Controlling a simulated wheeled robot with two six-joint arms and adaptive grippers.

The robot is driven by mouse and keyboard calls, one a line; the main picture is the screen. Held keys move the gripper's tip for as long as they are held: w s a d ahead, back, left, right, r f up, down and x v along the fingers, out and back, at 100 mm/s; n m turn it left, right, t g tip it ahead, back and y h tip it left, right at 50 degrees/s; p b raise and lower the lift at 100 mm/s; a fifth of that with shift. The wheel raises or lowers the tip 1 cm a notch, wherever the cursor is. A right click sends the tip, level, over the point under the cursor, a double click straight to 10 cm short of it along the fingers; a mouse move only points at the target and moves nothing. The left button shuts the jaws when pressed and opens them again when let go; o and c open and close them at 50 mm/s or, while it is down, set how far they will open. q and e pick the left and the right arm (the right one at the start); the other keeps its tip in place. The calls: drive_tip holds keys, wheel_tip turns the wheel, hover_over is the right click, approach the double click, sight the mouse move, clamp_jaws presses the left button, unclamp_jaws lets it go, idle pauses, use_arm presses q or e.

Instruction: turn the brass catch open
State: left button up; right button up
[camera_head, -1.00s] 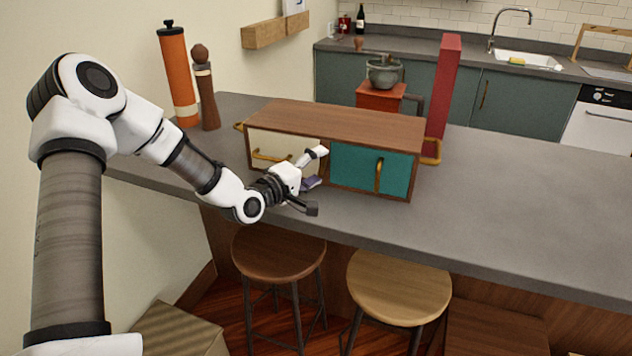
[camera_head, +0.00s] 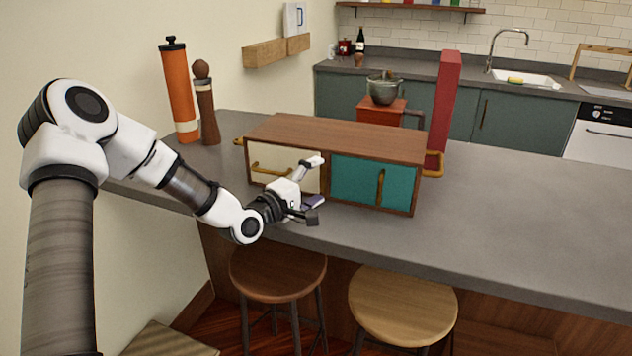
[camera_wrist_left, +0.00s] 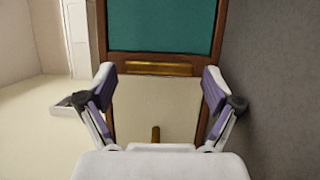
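A wooden cabinet (camera_head: 340,135) on the counter has a cream door (camera_head: 258,157) on the left and a teal door (camera_head: 350,180) on the right. In the left wrist view, the brass catch (camera_wrist_left: 158,68) is a short bar on the wooden strip between the teal door (camera_wrist_left: 160,25) and the cream door (camera_wrist_left: 155,100). It lies crosswise in that picture, parallel to the strip. In the head view my gripper hides it. My left gripper (camera_wrist_left: 160,86) is open and empty in front of the cream door, its fingers spread either side of the catch and apart from it. My right gripper is out of view.
The cream door has a brass handle (camera_head: 270,170) and the teal door another (camera_head: 380,187). An orange cylinder (camera_head: 178,90) and a brown mill (camera_head: 207,105) stand left of the cabinet. A tall red box (camera_head: 443,100) stands behind it. The counter's right side is clear.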

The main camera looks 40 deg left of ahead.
use_arm(q)
drive_tip(key=shift+r, duration=0.1)
wheel_tip(320, 180, up, 10)
drive_tip(key=shift+f, duration=0.15)
idle(0.4)
